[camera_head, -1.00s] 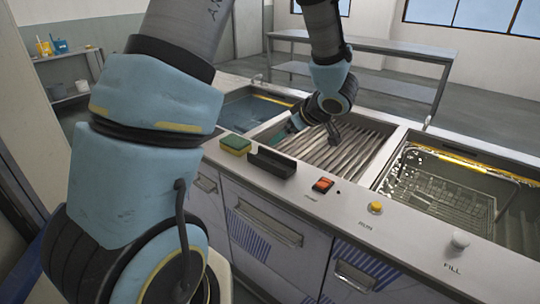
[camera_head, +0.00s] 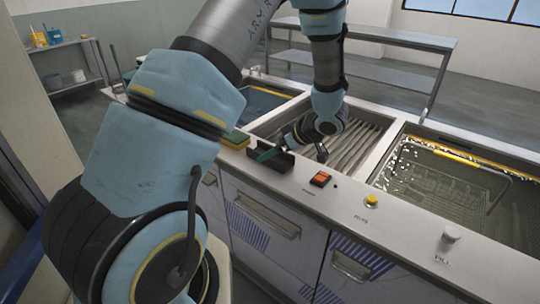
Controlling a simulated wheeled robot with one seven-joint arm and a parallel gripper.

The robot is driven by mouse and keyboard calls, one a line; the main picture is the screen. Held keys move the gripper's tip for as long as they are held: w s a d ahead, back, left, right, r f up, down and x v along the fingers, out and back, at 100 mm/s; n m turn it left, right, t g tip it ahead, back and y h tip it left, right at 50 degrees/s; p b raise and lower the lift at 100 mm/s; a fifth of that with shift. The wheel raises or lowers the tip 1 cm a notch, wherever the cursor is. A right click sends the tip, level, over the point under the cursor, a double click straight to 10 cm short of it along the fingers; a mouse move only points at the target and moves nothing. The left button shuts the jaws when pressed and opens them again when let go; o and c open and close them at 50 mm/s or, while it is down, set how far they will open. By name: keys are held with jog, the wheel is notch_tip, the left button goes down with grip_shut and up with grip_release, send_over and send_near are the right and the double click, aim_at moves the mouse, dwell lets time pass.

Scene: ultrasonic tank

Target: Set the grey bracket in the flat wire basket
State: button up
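The wire basket (camera_head: 448,176) sits in the right tank under clear liquid, with its handle rim along the tank's edge. My gripper (camera_head: 296,152) is low over the counter's inner edge, at the front of the ribbed middle basin and close to the small black tray (camera_head: 262,170). A dark finger-like part points down on its right, and a teal part shows on its left above the tray. My wrist hides much of the gripper, and I cannot tell whether it is open or holds something. I cannot make out the grey bracket.
The ribbed middle basin (camera_head: 352,146) lies between the left tank (camera_head: 262,101) and the right tank. A green and yellow sponge (camera_head: 235,139) lies left of the black tray. A red switch (camera_head: 320,179), a yellow button (camera_head: 371,201) and a white knob (camera_head: 451,233) stand on the front counter.

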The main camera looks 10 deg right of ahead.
jog(key=shift+x, duration=1.15)
grip_shut()
